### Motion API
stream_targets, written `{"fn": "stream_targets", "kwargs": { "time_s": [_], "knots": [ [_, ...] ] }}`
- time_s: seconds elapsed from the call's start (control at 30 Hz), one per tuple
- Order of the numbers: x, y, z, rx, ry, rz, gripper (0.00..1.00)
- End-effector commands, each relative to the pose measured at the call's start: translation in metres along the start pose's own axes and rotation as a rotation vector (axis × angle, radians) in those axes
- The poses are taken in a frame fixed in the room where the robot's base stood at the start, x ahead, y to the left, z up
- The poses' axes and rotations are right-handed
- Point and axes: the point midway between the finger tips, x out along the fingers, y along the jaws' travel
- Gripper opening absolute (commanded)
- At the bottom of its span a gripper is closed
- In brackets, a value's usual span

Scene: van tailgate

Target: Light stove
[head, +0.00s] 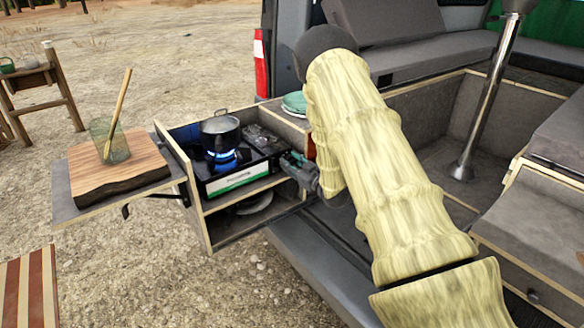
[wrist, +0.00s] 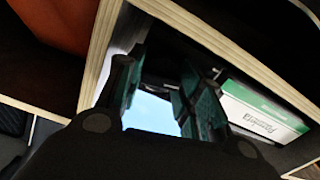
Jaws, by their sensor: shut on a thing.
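The camping stove (head: 238,179) sits on the upper shelf of the pull-out kitchen box, with a white and green front panel. A dark pot (head: 220,136) stands on it, and a blue flame (head: 222,156) burns beneath the pot. My gripper (head: 287,162) is at the right end of the stove's front. In the wrist view my gripper (wrist: 162,76) has its fingers around a small dark part beside the stove's labelled panel (wrist: 262,110), apparently the stove knob. The fingers mostly hide that part. In the head view the knob is hidden.
A cutting board (head: 115,168) with a green glass (head: 108,140) lies on the side shelf at left. Teal plates (head: 294,103) are at the box's back right. The box's wooden walls (wrist: 102,45) frame the gripper closely. The van bumper runs below right.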

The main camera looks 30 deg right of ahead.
Motion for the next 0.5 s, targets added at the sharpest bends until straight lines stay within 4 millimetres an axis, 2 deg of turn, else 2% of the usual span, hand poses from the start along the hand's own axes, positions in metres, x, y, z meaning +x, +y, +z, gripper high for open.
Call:
{"fn": "stream_targets", "kwargs": {
  "time_s": [0.2,0.5],
  "knots": [
    [-0.0002,-0.0009,0.0025,-0.170,-0.001,0.000,0.12],
    [-0.0005,-0.0009,0.0018,-0.317,-0.002,0.000,0.12]
  ]
}}
